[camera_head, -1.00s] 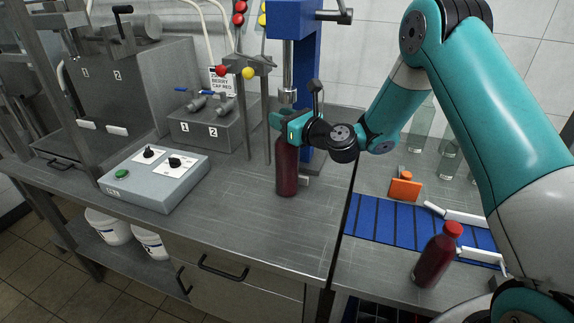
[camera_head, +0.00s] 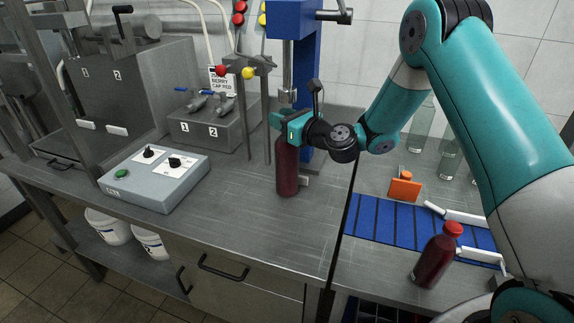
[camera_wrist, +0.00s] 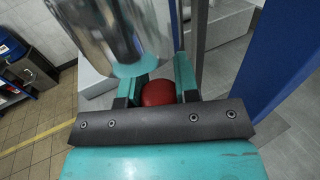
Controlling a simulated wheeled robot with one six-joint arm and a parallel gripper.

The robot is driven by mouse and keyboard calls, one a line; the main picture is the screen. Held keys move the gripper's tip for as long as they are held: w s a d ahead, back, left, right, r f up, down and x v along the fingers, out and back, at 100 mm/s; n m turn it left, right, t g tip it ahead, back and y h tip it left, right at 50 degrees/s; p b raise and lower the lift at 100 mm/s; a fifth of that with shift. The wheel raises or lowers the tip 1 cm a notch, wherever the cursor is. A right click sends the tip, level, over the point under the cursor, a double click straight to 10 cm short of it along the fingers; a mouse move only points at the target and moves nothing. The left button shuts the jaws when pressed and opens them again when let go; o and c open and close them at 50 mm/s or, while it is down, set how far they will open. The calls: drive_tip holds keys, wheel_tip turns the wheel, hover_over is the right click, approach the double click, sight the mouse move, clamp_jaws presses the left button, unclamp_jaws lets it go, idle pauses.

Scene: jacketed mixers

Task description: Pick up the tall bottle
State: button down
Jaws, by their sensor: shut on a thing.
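A tall dark red bottle (camera_head: 287,170) stands upright on the steel bench under the metal spindle of the blue press. My gripper (camera_head: 286,128) is shut on its upper part, which the jaws hide in the head view. In the wrist view a red cap (camera_wrist: 158,93) shows between the two teal fingers of my gripper (camera_wrist: 157,90). The shiny metal spindle (camera_wrist: 112,30) hangs close above the fingers. A second dark red bottle (camera_head: 436,258) with a red cap stands at the right by the blue conveyor.
The blue press column (camera_head: 312,80) rises right behind my gripper. Thin metal posts (camera_head: 250,120) stand just left of the bottle. A grey control box (camera_head: 155,182) sits farther left. Clear bottles (camera_head: 449,155) stand at the right back. The bench front is clear.

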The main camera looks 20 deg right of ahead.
drive_tip(key=shift+r, duration=0.25)
